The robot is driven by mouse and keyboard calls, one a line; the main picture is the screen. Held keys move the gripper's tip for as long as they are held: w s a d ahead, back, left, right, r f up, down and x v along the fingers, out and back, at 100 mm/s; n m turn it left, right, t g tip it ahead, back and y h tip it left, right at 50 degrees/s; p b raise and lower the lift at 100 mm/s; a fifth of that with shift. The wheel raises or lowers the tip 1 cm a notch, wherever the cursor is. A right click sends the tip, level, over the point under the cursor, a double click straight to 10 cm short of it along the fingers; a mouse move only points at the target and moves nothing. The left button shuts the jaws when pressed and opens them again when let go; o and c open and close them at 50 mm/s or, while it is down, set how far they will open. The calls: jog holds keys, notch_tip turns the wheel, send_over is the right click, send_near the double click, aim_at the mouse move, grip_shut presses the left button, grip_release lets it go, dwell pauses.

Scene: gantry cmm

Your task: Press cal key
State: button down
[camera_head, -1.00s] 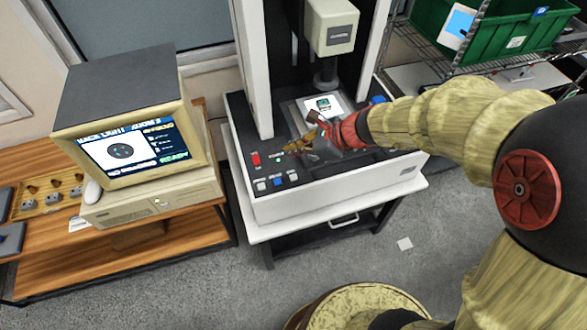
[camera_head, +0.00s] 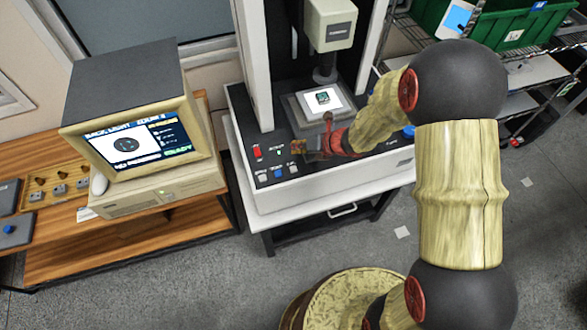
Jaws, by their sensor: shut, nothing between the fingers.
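My gripper (camera_head: 299,148) is shut and empty. In the picture its tips appear just above and behind the right white key, apart from it; its height over the panel is hard to judge.
A red switch (camera_head: 257,153) and a green light (camera_head: 279,153) sit left of my gripper. The stage (camera_head: 339,110) holds a small dark part (camera_head: 323,98) behind it. A blue knob (camera_head: 408,131) is at right. A computer (camera_head: 135,140) stands on the wooden bench at left.

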aim_at(295, 168)
jog(key=shift+f+b, duration=3.45)
jog(key=shift+f, duration=0.8)
jog(key=shift+f+b, duration=0.35)
jog(key=shift+f+b, duration=0.3)
jog(key=shift+f, duration=0.1)
jog(key=shift+r+p, duration=0.7)
jog(key=shift+r, duration=0.1)
jog(key=shift+r, duration=0.1)
notch_tip(295, 168, up, 5)
jog(key=p, duration=0.4)
